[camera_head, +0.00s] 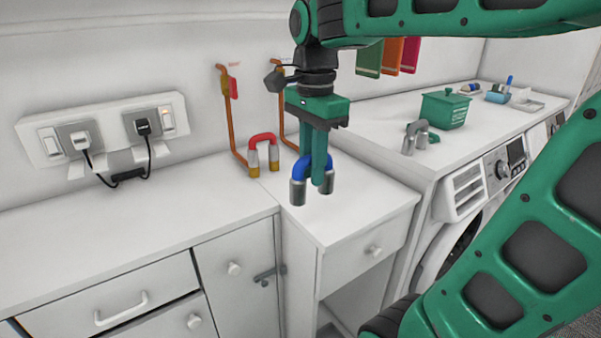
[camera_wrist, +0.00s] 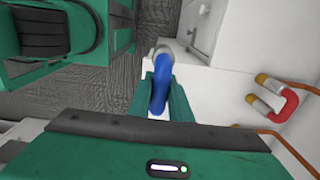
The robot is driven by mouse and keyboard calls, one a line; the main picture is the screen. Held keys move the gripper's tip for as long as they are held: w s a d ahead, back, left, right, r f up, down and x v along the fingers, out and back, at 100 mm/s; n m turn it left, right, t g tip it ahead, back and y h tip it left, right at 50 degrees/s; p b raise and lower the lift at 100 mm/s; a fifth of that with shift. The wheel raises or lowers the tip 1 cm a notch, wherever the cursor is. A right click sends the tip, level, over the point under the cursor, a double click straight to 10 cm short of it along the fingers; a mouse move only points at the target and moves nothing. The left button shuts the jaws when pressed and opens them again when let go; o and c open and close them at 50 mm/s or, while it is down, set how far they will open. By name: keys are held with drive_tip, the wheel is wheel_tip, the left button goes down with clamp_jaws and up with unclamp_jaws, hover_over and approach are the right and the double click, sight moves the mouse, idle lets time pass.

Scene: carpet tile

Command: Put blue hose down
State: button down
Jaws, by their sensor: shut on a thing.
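The blue hose (camera_head: 303,167) is a short U-shaped piece with grey metal ends. My gripper (camera_head: 320,176) points down and is shut on it, in front of the wall and over the white cabinet top (camera_head: 365,208). The hose's ends point down; I cannot tell whether they touch the surface. In the wrist view the blue hose (camera_wrist: 161,88) sits between the fingers of my gripper (camera_wrist: 164,100). One finger hides part of the hose in the head view.
A red U-shaped hose (camera_head: 264,138) stands behind, near copper pipes (camera_head: 231,125). A grey hose (camera_head: 412,132) and a green basket (camera_head: 445,110) sit on the right counter. Sockets with plugs (camera_head: 79,139) are on the left wall. The left counter (camera_head: 140,234) is clear.

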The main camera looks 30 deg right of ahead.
drive_tip(key=shift+w+a, duration=0.15)
drive_tip(key=shift+a, duration=0.2)
hover_over(323, 208)
wheel_tip(323, 208, down, 7)
drive_tip(key=shift+f, duration=2)
drive_tip(key=shift+f, duration=0.1)
drive_tip(key=c, duration=1.6)
unclamp_jaws()
drive_tip(key=shift+c, duration=0.2)
